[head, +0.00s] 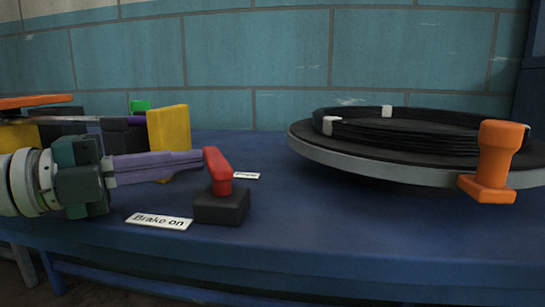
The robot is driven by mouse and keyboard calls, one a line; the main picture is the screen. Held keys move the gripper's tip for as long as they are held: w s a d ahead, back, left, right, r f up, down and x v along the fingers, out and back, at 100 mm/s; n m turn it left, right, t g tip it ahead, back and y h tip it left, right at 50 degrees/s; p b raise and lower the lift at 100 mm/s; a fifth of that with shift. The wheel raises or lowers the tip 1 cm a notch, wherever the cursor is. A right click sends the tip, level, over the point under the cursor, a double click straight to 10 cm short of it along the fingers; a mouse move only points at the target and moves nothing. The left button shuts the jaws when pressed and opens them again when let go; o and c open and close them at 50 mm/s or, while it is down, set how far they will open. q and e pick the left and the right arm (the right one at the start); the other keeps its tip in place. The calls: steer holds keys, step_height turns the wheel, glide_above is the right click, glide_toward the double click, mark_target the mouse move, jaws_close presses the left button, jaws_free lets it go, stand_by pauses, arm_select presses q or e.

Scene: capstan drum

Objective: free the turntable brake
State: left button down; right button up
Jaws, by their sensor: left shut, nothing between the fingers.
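The brake is a red lever (218,171) on a dark block (221,206) on the blue bench. The lever rises from the block and its top leans slightly left. A "Brake on" label (158,221) lies to the block's front left, and a second, partly hidden label (246,176) lies behind it to the right. My left gripper (200,160) comes in from the left with its purple fingers shut and empty. Its tips are right beside the lever; I cannot tell whether they touch it. The turntable (330,155) stands at the right. My right gripper is not in view.
A black coil with white ties (400,135) lies on the turntable. An orange handle (493,160) stands at the turntable's front edge. Yellow (169,128), green (140,105) and other parts crowd the left behind my gripper. The bench between brake and turntable is clear.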

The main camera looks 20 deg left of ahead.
mark_target(204, 149)
arm_select(q)
steer(key=shift+w+d+r+p, duration=0.15)
steer(key=shift+w+p, duration=0.25)
steer(key=shift+w, duration=0.4)
steer(key=shift+p+x, duration=0.35)
steer(key=shift+x, duration=0.55)
steer(key=shift+w, duration=0.15)
